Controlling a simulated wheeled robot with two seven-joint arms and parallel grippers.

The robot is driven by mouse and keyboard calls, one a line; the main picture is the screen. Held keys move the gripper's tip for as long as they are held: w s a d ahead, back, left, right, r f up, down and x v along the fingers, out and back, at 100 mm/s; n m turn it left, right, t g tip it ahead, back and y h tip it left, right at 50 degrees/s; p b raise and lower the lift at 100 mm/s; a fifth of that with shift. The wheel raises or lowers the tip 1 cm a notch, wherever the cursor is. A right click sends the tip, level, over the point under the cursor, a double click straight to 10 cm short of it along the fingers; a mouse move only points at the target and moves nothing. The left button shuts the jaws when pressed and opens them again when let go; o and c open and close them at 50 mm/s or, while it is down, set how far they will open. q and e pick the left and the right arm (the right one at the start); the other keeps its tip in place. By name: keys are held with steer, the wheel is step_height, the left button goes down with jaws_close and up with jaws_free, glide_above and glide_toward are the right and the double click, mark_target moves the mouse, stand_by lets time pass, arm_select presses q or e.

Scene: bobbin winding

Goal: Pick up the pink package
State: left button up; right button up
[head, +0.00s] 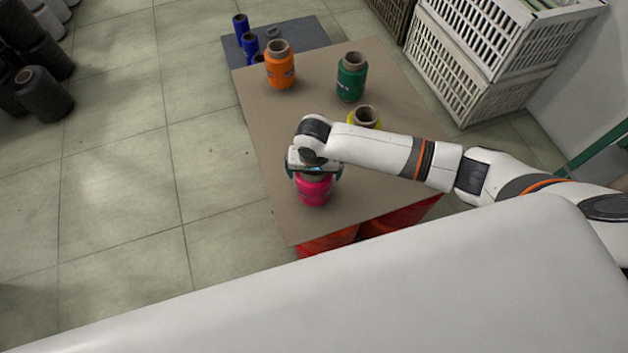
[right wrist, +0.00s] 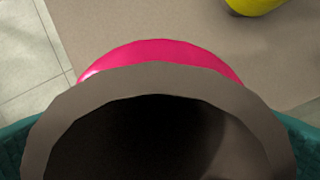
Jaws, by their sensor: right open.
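The pink package is a pink thread spool (head: 314,192) standing upright near the front of the brown board. My right gripper (head: 315,172) is directly above it, pointing down, with its teal fingers open on either side of the spool's top. In the right wrist view, the spool's grey-brown core (right wrist: 160,78) fills the lower middle, with a pink strip (right wrist: 165,52) showing beyond it. The teal fingers show at the lower left and right edges there, and I cannot tell if they touch the core. My left gripper is not in view.
On the brown board (head: 265,180) stand an orange spool (head: 280,70), a green spool (head: 351,80) and a yellow spool (head: 366,118), partly behind my right arm. Small blue spools (head: 249,44) stand on a grey mat at the back. White crates (head: 465,80) stand at the right.

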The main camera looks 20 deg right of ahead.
steer(key=shift+c, duration=0.6)
steer(key=c, duration=0.9)
steer(key=shift+r, duration=0.15)
